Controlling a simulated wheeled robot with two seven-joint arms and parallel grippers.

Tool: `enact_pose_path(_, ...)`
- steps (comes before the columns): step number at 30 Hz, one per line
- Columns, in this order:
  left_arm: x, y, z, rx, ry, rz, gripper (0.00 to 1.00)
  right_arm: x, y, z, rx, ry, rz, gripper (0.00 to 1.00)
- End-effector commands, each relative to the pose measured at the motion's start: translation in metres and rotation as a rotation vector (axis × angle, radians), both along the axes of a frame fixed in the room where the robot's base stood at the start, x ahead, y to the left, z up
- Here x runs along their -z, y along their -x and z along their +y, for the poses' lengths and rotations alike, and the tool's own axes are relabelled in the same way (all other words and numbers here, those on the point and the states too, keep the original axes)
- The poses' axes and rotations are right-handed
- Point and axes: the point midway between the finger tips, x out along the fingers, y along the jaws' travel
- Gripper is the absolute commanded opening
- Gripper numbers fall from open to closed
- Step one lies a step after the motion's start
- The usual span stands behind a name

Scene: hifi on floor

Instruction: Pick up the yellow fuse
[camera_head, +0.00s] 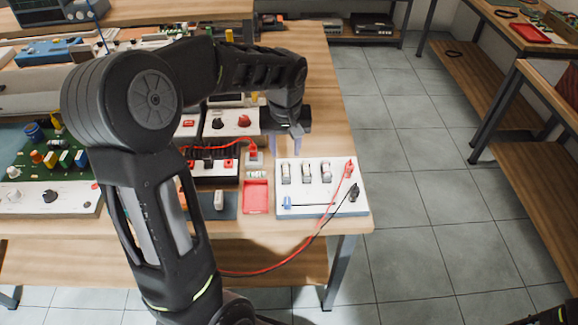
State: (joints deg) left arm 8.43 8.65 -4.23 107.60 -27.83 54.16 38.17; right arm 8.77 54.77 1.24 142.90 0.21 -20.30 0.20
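A small yellow piece (254,98) shows just behind my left wrist, near the back of the grey box with knobs. It is too small to tell whether it is the yellow fuse. Another yellow piece (229,35) stands farther back, beyond my arm. My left gripper (284,141) points down over the bench, above the back edge of the white fuse board (320,174). Its two pale fingers are apart, with nothing visible between them. My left arm hides much of the bench centre.
The workbench (345,212) holds a red tray (256,197), a knob box (233,122), a green circuit board (65,175) and test leads. A red lead (290,268) hangs over the front edge. The tiled floor (410,200) on the right is clear.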

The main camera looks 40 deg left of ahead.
Motion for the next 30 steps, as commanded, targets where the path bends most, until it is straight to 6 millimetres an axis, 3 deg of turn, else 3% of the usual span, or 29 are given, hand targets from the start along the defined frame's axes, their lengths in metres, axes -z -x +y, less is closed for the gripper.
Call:
enact_pose_path(11, 0.025, -0.003, 0.002, 0.001, 0.000, 0.002, 0.39, -0.004, 0.000, 0.000, 0.001, 0.001, 0.001, 0.36)
enact_pose_path(22, 0.029, -0.003, 0.002, 0.002, 0.001, 0.002, 0.39, -0.005, 0.000, 0.000, 0.001, 0.002, 0.002, 0.36)
enact_pose_path(30, 0.065, -0.005, 0.004, 0.002, 0.002, 0.005, 0.39, -0.017, 0.002, -0.001, 0.002, 0.004, 0.006, 0.36)
